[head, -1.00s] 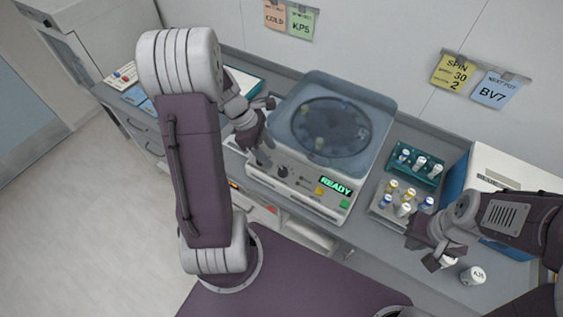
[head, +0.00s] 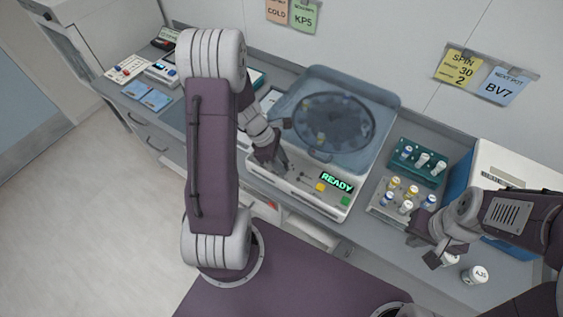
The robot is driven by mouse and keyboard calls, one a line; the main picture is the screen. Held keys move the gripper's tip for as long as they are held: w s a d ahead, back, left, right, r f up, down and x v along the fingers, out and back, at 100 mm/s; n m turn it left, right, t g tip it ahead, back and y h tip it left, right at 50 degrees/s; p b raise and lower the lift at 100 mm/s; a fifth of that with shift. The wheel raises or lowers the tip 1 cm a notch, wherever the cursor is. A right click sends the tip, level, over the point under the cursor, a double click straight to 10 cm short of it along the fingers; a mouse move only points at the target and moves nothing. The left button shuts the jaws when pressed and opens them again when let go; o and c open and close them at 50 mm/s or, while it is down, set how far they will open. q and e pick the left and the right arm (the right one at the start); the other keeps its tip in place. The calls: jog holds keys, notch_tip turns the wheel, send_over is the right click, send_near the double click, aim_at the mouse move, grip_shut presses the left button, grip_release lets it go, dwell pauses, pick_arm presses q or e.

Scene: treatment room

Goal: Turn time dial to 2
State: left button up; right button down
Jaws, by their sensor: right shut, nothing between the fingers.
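The centrifuge (head: 264,178) stands on the counter with a green READY display (head: 337,182), a yellow button (head: 320,187) and a green button (head: 345,200) on its front panel. My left gripper (head: 284,165) points down at the panel's left part, where the dark dial knob showed before. The knob is now hidden behind it, so I cannot tell whether the fingers touch it or how far they are apart. The dial marks are too small to read. My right gripper (head: 439,259) is shut and empty, low over the counter at the right.
A yellow note (head: 457,68) reads SPIN, 30 and 2. A teal rack (head: 404,167) and a grey tray (head: 378,205) of capped vials stand right of the centrifuge. A white-lidded pot (head: 474,275) stands near my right gripper. The centrifuge's clear lid (head: 380,104) is down.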

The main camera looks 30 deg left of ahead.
pick_arm(q)
jog(key=shift+r, duration=0.1)
grip_shut()
jog(key=shift+w+m+g+p, duration=0.15)
jog(key=shift+m+g+p, duration=0.25)
jog(key=shift+m+p, duration=0.6)
jog(key=shift+w+m+g+p, duration=0.1)
jog(key=shift+m+g+p, duration=0.5)
jog(key=shift+m, duration=1.3)
jog(key=o, duration=1.1)
grip_release()
jog(key=b+v, duration=0.1)
jog(key=v, duration=0.8)
